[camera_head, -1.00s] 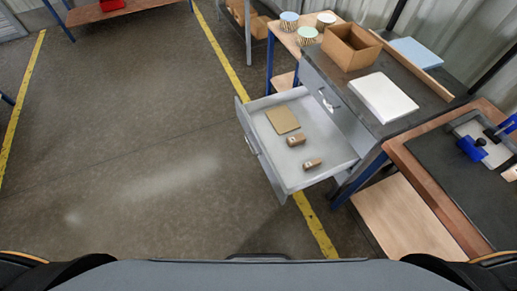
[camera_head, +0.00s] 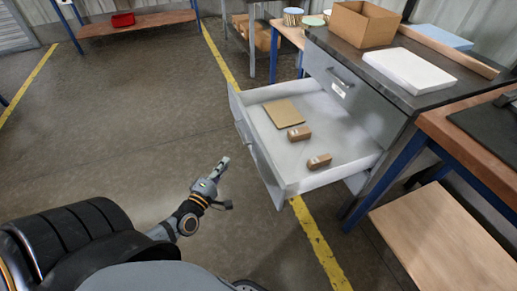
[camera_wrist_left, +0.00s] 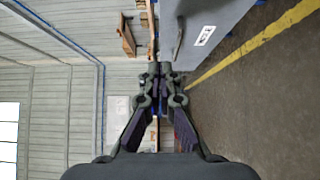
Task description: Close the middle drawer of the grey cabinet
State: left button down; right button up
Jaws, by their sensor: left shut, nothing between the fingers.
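The grey cabinet (camera_head: 358,100) stands at the right with a dark top. Its middle drawer (camera_head: 333,168) is pulled far out below a shut upper drawer. A tan flat piece (camera_head: 283,112) and two small brown boxes (camera_head: 299,133) lie in it. My left gripper (camera_head: 224,163) is to the left of the drawer front (camera_head: 258,150), apart from it, shut and empty. In the left wrist view its fingers (camera_wrist_left: 158,70) are together, and a grey panel with a handle and white label (camera_wrist_left: 204,36) is at upper right. My right gripper is not in view.
An open cardboard box (camera_head: 364,24) and a white slab (camera_head: 408,70) sit on the cabinet top. A wooden bench with blue legs (camera_head: 470,135) adjoins at the right. The floor left of the drawer is clear.

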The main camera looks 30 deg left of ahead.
pick_arm(q)
jog(key=b, duration=0.1)
send_near(253, 134)
jog(key=w+a, duration=0.2)
jog(key=a, duration=0.1)
jog(key=w+d, duration=0.1)
jog(key=w, duration=0.2)
jog(key=shift+w+d+f, duration=0.1)
jog(key=shift+d, duration=0.3)
jog(key=shift+w+d, duration=0.35)
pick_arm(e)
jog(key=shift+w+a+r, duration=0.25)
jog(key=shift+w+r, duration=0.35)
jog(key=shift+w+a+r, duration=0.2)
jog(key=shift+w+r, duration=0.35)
